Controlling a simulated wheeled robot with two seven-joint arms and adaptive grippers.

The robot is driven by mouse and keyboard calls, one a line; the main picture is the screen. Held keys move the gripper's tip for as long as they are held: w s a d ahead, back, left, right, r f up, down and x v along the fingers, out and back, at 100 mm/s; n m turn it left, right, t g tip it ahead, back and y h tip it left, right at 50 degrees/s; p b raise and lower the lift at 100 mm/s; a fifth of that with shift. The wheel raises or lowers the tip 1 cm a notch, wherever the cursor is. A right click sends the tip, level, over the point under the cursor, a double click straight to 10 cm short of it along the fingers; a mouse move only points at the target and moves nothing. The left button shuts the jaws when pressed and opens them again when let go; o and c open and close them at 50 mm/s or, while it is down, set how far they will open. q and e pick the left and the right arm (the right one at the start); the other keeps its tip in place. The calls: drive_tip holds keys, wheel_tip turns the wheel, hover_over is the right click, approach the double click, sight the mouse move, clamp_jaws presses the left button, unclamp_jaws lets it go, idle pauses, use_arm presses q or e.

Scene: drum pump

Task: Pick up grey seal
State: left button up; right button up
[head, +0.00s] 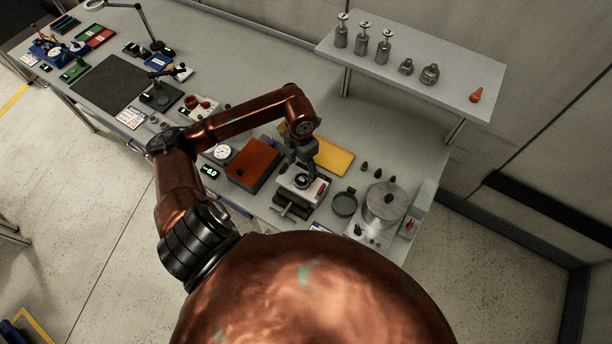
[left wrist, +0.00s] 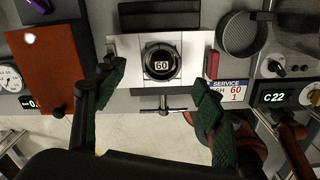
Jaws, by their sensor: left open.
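The vise also shows in the head view (head: 296,197). I cannot tell for sure which piece is the grey seal; several small dark pieces (head: 378,170) stand on the bench right of the vise. My left gripper (left wrist: 160,82) is open and empty, with its green-padded fingers apart on either side of the vise's middle. In the head view my left gripper (head: 302,165) hangs over the back of the vise. My right gripper is not in view.
A brown-topped box (head: 254,160) stands left of the vise and a yellow mat (head: 330,155) lies behind. A shallow round pan (head: 345,203) and a metal pot (head: 384,205) stand to the right. A raised shelf (head: 450,100) carries metal bottles and weights.

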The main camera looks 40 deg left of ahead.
sight(302, 179)
use_arm(q)
drive_tip(key=f, duration=0.2)
drive_tip(key=f+p, duration=0.1)
drive_tip(key=shift+s+d, duration=0.15)
drive_tip(key=shift+s, duration=0.1)
wheel_tip(302, 179, down, 2)
drive_tip(key=shift+w+f+p, duration=0.1)
drive_tip(key=shift+f+p, duration=0.05)
drive_tip(key=shift+p, duration=0.15)
drive_tip(key=shift+f, duration=0.5)
drive_tip(key=c, duration=1)
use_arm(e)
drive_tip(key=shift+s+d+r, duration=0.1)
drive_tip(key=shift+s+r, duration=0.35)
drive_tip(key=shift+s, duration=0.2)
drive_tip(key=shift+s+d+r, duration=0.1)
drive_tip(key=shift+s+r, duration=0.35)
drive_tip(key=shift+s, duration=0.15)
use_arm(q)
drive_tip(key=shift+r, duration=0.1)
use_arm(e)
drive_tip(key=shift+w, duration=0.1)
